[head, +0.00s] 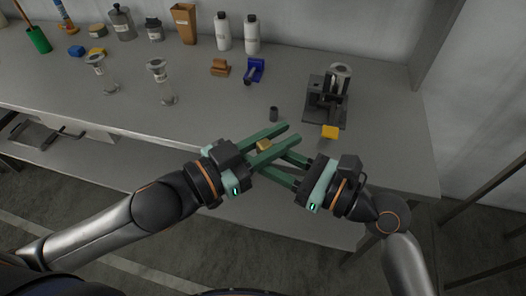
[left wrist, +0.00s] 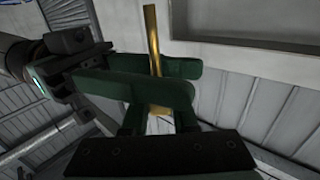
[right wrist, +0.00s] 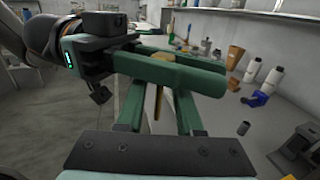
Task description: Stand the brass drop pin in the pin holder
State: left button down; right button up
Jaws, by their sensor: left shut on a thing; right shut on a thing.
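The brass drop pin (head: 263,146) is held between my two grippers, above the front of the bench. Most of it is hidden by the fingers in the head view. Its long brass shaft (left wrist: 152,40) shows in the left wrist view, and part of it (right wrist: 158,103) in the right wrist view. My left gripper (head: 289,133) and my right gripper (head: 268,161) are both shut on the pin, with their fingers crossing. A small dark upright cylinder (head: 273,114), apparently the pin holder, stands on the bench just beyond the fingers; it also shows in the right wrist view (right wrist: 243,128).
A blue piece (head: 255,70) and an orange-brown block (head: 220,67) lie behind. Glassware (head: 161,80) and bottles stand left and back. The bench front left of the grippers is clear.

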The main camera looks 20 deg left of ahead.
grip_shut()
pick_arm(q)
jog(key=c, duration=0.6)
grip_release()
